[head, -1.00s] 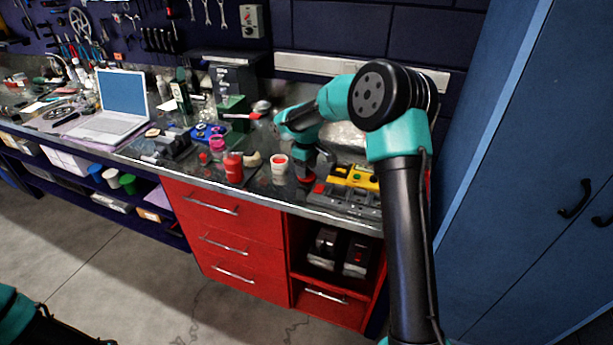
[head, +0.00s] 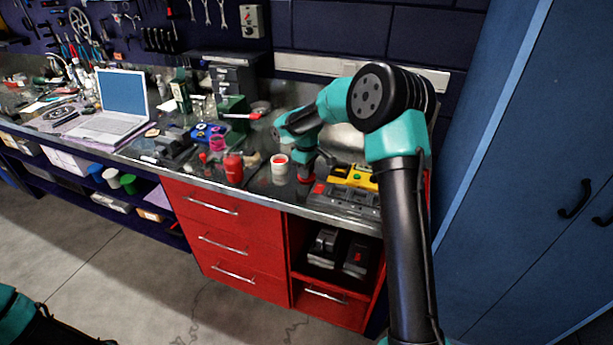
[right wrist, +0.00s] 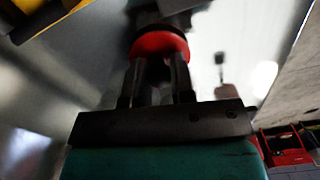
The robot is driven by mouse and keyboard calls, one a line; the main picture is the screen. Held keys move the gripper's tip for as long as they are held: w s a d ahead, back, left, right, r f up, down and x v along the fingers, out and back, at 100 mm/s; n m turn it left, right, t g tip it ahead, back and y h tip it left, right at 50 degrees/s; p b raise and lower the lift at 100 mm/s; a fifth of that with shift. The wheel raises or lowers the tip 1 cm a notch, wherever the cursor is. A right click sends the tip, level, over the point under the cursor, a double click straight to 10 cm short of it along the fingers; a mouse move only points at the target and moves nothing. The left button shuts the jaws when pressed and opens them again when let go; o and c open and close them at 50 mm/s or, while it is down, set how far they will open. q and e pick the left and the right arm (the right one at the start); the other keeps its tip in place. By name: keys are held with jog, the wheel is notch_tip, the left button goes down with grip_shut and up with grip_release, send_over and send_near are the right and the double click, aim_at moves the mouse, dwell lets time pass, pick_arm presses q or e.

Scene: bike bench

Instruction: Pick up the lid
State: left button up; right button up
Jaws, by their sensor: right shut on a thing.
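The lid is a round red disc (right wrist: 160,42) between the fingertips in the right wrist view. My right gripper (right wrist: 158,62) is shut on it. In the head view my right gripper (head: 304,180) is low over the bench, just right of a white jar with red at its top (head: 279,170). The lid is mostly hidden by the gripper there, so I cannot tell whether it touches the bench. My left gripper is out of view.
A red can (head: 233,168) and a pink ring-shaped item (head: 217,143) stand left of the jar. A yellow tool (head: 352,176) and a grey tray (head: 345,196) lie close on the right. The laptop (head: 122,95) is far left.

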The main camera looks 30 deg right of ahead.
grip_shut()
jog(key=shift+r, duration=0.15)
jog(key=shift+r, duration=1.4)
jog(key=shift+s+a+r, duration=0.1)
jog(key=shift+r, duration=0.2)
jog(key=s+a+r, duration=0.1)
jog(key=s+a, duration=0.7)
jog(key=s, duration=0.5)
jog(key=shift+s+r, duration=0.15)
jog(key=shift+s, duration=0.1)
jog(key=shift+w, duration=0.1)
